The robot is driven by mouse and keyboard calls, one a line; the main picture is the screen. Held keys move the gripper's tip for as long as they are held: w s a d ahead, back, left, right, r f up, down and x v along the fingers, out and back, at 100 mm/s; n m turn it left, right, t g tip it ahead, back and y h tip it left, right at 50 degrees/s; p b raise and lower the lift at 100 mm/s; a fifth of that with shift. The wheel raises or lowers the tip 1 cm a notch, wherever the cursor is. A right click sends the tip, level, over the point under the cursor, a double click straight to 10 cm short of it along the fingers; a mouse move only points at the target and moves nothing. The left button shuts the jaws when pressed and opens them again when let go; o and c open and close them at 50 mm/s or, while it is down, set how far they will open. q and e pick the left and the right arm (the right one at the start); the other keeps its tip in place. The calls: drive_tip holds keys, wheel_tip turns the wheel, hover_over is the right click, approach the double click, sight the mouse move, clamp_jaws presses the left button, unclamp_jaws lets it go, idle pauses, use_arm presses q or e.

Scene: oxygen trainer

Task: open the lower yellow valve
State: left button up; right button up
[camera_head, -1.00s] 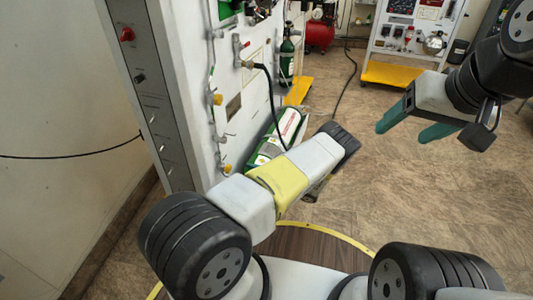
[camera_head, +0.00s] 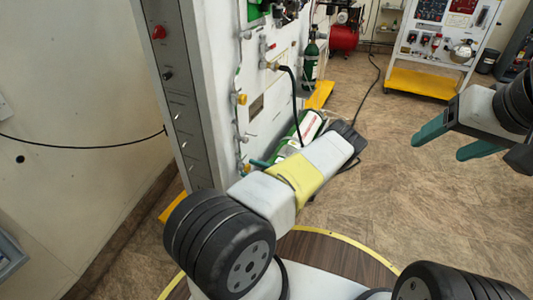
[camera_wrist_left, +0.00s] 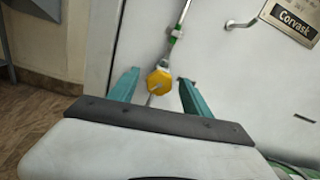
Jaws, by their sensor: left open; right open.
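The lower yellow valve (camera_head: 245,168) is on a thin pipe low on the white panel. In the left wrist view the lower yellow valve (camera_wrist_left: 159,82) appears as a yellow knob between the two teal fingers. My left gripper (camera_wrist_left: 159,74) is open around it, one finger on each side; I cannot tell whether either finger touches it. In the head view a teal fingertip of my left gripper (camera_head: 258,163) shows just right of the valve; the rest is behind my arm. The upper yellow valve (camera_head: 242,99) is higher on the panel. My right gripper (camera_head: 440,150) is open and empty, away at right.
A black hose (camera_head: 294,90) hangs from the panel. A green and white cylinder (camera_head: 309,127) lies behind my left forearm. A green cylinder (camera_head: 311,60) stands farther back. A nameplate (camera_wrist_left: 291,20) is above right of the valve. Floor at right is clear.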

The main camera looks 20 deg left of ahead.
use_arm(q)
clamp_jaws()
drive_tip(key=n, duration=0.3)
drive_tip(key=shift+s+n, duration=0.1)
drive_tip(key=shift+n, duration=2.1)
drive_tip(key=shift+f, duration=0.1)
